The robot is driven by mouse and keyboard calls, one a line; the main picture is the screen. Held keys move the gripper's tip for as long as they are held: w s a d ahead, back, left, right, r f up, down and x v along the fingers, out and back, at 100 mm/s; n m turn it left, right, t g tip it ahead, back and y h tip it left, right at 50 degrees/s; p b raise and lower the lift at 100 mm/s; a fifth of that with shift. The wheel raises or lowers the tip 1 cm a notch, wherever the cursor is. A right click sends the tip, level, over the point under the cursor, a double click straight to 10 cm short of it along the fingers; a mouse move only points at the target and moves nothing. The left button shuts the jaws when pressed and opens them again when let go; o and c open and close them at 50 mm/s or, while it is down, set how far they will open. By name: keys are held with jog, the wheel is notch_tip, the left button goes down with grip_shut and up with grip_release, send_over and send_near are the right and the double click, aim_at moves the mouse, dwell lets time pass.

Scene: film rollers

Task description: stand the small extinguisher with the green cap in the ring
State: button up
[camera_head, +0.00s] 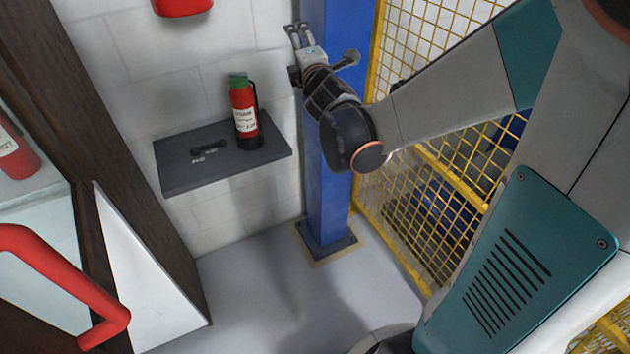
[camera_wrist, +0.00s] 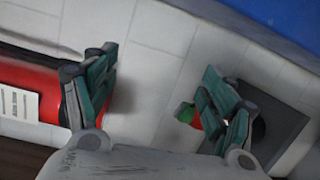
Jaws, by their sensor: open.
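The small red extinguisher (camera_head: 245,121) with the green cap (camera_head: 238,79) stands upright on a dark grey wall shelf (camera_head: 178,176), toward its right end. It has a white label and a black base. A low black fitting (camera_head: 209,149) lies on the shelf to its left; I cannot clearly tell whether it is the ring. My gripper (camera_head: 299,33) is open and empty, above and right of the extinguisher, by the blue post. In the wrist view my gripper (camera_wrist: 156,66) has spread fingers; the green cap (camera_wrist: 185,112) shows beside the right finger, which hides most of the extinguisher.
A blue post (camera_head: 330,205) stands right of the shelf, with yellow mesh fencing (camera_head: 425,200) beyond it. A red object (camera_head: 183,6) is on the wall above the shelf. A dark wooden frame (camera_head: 125,190) and a red handle (camera_head: 65,275) are at left. Some floor (camera_head: 260,290) is clear.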

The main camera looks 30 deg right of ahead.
jog(key=s+a+f+m+g+y, duration=0.1)
jog(key=s+a+f+m+g, duration=0.2)
jog(key=s, duration=0.7)
jog(key=s+a+f+m+g+y, duration=0.1)
jog(key=s+a+f+m+g, duration=0.2)
jog(key=s+m, duration=0.5)
jog(key=s+a+f+m+g+y, duration=0.1)
jog(key=s+a+f+m+g, duration=0.3)
jog(key=s, duration=0.7)
jog(key=shift+s+a+f+m+y, duration=0.25)
jog(key=shift+a+m, duration=0.35)
jog(key=shift+m, duration=0.4)
